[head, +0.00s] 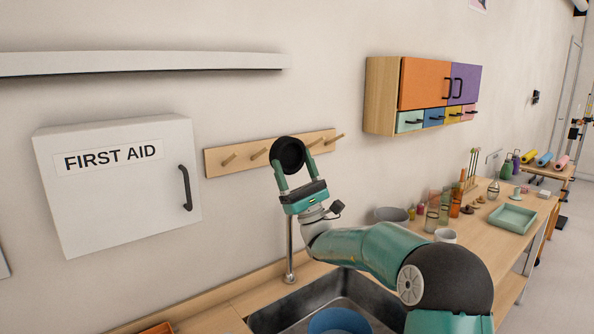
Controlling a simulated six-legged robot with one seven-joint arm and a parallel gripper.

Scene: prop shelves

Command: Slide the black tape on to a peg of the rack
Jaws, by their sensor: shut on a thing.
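The black tape (288,153) is a round black roll, held upright between the fingers of my gripper (292,172). My gripper is shut on it and points up in front of the wall. The wooden rack (217,163) is a pale board on the wall with several pegs. Two pegs (229,160) show to the left of the tape and others (334,138) to the right. The tape covers part of the rack's middle. I cannot tell how far the tape is from the pegs behind it.
A white first aid cabinet (105,190) hangs left of the rack, and a grey shelf (140,63) is above it. A sink (345,295) with a blue bowl (345,321) lies below. A coloured wall cabinet (425,85) hangs to the right, above a bench with bottles and a green tray (513,218).

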